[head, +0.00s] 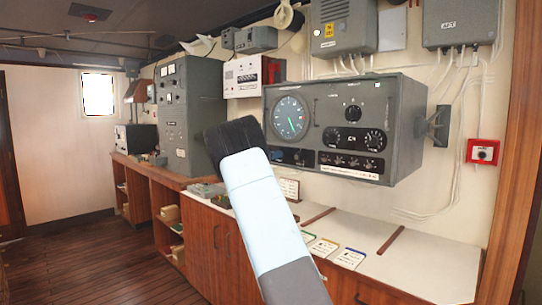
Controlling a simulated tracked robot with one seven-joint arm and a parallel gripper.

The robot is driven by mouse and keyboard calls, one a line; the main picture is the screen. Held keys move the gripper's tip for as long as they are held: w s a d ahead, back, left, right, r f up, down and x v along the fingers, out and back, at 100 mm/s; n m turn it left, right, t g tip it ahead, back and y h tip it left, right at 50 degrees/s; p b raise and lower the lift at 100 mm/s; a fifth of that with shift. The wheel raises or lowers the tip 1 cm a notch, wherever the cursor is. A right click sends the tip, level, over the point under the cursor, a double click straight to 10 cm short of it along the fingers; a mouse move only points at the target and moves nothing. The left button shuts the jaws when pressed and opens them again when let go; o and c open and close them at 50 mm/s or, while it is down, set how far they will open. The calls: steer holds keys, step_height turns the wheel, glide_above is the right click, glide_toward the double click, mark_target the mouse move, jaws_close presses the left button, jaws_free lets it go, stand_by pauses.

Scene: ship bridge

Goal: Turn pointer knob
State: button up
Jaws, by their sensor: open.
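A grey instrument box (405,130) is mounted on the wall and carries a round dial with a green face (290,117). Its front has several black knobs: an upper knob (353,113), a left knob (331,136) and a right knob (374,140). A row of smaller knobs (346,161) lies below them. I cannot tell which one is the pointer knob. My arm rises from the bottom, light blue with a black end just left of the box. I see no gripper fingers, and no contact with the knobs shows.
A white-topped wooden counter (430,262) runs below the box, with cards (348,258) and brown strips on it. A red switch box (483,152) is on the wall at right. A tall grey cabinet (188,115) stands at left. The wooden floor at left is clear.

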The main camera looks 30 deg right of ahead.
steer(key=shift+d, duration=0.1)
steer(key=shift+c, duration=0.4)
steer(key=c, duration=0.9)
steer(key=shift+w+a, duration=0.1)
steer(key=shift+a, duration=0.2)
steer(key=shift+c, duration=0.3)
steer(key=shift+d, duration=0.25)
steer(key=m, duration=1.6)
steer(key=s+m, duration=0.1)
steer(key=m, duration=0.6)
steer(key=shift+d+f+m, duration=0.3)
steer(key=shift+f+m, duration=0.1)
steer(key=shift+w, duration=0.1)
